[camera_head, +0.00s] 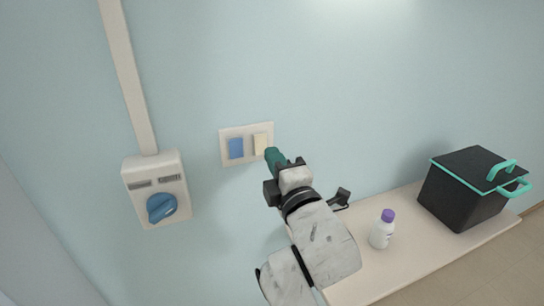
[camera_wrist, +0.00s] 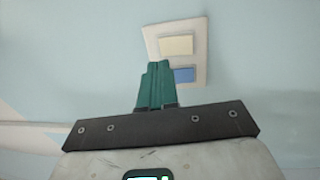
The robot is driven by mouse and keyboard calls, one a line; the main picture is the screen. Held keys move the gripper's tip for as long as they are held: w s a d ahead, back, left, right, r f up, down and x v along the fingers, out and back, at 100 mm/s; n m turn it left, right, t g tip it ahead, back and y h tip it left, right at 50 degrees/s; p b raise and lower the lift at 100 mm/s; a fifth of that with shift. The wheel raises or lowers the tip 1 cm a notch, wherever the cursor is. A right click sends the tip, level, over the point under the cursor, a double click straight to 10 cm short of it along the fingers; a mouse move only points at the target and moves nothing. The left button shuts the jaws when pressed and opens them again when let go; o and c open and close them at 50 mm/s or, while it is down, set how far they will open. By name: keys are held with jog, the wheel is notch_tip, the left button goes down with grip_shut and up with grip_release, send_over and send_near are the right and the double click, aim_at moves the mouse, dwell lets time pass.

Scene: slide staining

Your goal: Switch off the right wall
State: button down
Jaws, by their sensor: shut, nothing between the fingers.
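A cream wall plate (camera_head: 247,132) with two rocker switches is on the blue wall. The left rocker (camera_head: 236,148) is blue and the right rocker (camera_head: 260,143) is cream. My gripper (camera_head: 271,153) is shut and empty, its green fingertips just right of and slightly below the cream rocker. I cannot tell whether they touch the plate. In the wrist view the fingers (camera_wrist: 157,66) overlap the plate (camera_wrist: 203,30) and cover part of its edge. The cream rocker (camera_wrist: 177,45) and blue rocker (camera_wrist: 186,75) show beside them there.
A box with a blue rotary knob (camera_head: 162,207) is on the wall at left, under a vertical cable duct (camera_head: 130,80). A counter (camera_head: 405,262) at lower right holds a white bottle with a purple cap (camera_head: 382,230) and a black pot with teal handles (camera_head: 462,190).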

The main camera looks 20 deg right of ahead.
jog(key=s+r+b, duration=0.1)
jog(key=s, duration=0.7)
jog(key=shift+s, duration=0.2)
jog(key=shift+r, duration=0.1)
jog(key=s+d+f+m+g, duration=0.2)
jog(key=f+m+g, duration=0.15)
jog(key=f, duration=0.35)
jog(key=s+d+f+m+g, duration=0.2)
jog(key=s+f+m, duration=0.15)
jog(key=f, duration=0.45)
jog(key=s+d+f+m+g, duration=0.2)
jog(key=d+f+m+g, duration=0.15)
jog(key=f, duration=0.35)
jog(key=s+d+f+m+g, duration=0.1)
jog(key=s+f+m+g, duration=0.3)
jog(key=s+f, duration=0.4)
jog(key=s+d+f+m+g, duration=0.1)
jog(key=s+f+m+g, duration=0.3)
jog(key=s+f, duration=0.4)
jog(key=s+g, duration=0.1)
jog(key=s, duration=0.4)
jog(key=shift+s+f, duration=0.15)
jog(key=shift+f, duration=0.15)
